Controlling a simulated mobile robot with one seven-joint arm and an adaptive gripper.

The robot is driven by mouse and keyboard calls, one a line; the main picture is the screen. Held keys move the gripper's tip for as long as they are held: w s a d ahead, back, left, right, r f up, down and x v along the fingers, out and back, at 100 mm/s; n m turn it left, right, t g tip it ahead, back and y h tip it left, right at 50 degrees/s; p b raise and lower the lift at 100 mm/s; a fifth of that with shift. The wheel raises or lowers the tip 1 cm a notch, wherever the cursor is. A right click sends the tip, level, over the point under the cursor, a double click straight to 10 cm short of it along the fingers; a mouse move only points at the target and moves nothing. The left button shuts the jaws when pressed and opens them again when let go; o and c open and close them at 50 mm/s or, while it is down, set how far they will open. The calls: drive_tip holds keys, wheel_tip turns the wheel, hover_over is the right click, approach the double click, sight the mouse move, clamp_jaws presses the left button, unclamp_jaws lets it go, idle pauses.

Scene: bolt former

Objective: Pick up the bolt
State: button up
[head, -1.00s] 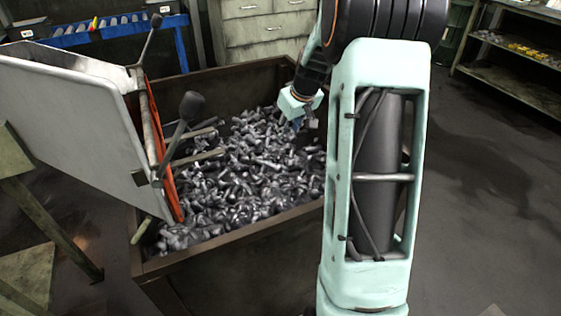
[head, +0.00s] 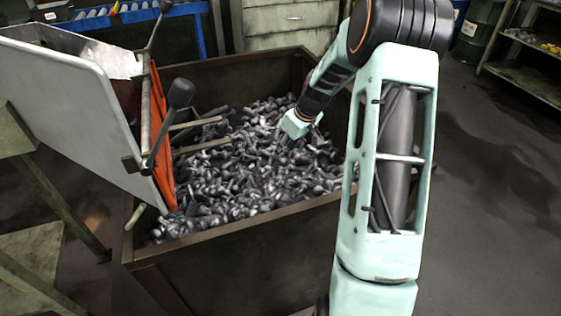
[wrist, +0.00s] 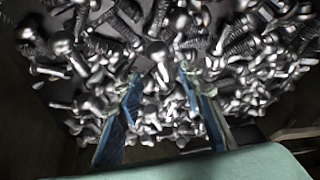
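Many grey metal bolts (head: 225,185) lie in a jumbled heap in a large brown bin (head: 250,225). Which single bolt is meant cannot be told. My gripper (head: 284,146) is over the right part of the heap, low and close to the bolts. In the wrist view my gripper (wrist: 160,80) has its two blue fingers apart, with bolts below and between the tips. A bolt with a round head (wrist: 158,52) shows just past the gap between the fingertips. Nothing is clearly held. Whether the tips touch any bolts cannot be told.
A grey panel (head: 75,105) with an orange edge and black-knobbed levers (head: 180,93) juts over the bin's left side. The bin's walls surround the heap. Drawers (head: 290,25) stand behind it, and shelves (head: 525,70) stand at the right. The floor at right is clear.

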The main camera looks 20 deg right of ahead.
sight(282, 158)
drive_tip(key=b+x, duration=0.1)
drive_tip(key=x, duration=0.4)
drive_tip(key=shift+s+f, duration=0.1)
drive_tip(key=shift+s, duration=0.1)
clamp_jaws()
